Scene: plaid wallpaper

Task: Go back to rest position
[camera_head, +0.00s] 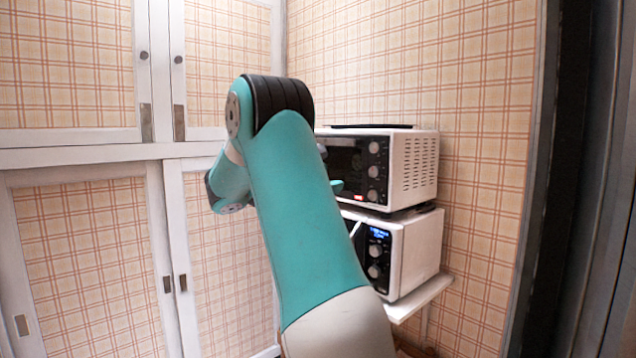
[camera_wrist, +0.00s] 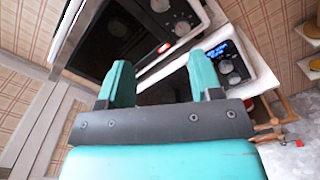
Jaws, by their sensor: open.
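My gripper (camera_wrist: 160,82) shows in the wrist view with its two teal fingers spread apart and nothing between them. It points toward the fronts of two stacked ovens. The upper oven (camera_head: 418,165) is white with a dark door and several knobs. The lower microwave (camera_head: 415,255) is white with a lit blue display; both also show in the wrist view, the upper oven (camera_wrist: 110,38) and the lower microwave (camera_wrist: 242,65). In the head view my teal arm crosses the middle and hides most of the gripper and part of both appliance fronts.
The appliances stand on a white shelf (camera_head: 425,297) against the plaid wall (camera_head: 475,120). White-framed cupboards (camera_head: 75,240) with plaid panels fill the left side and look closed. A dark door frame (camera_head: 570,180) stands at the right. Small items (camera_wrist: 275,133) lie below the shelf in the wrist view.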

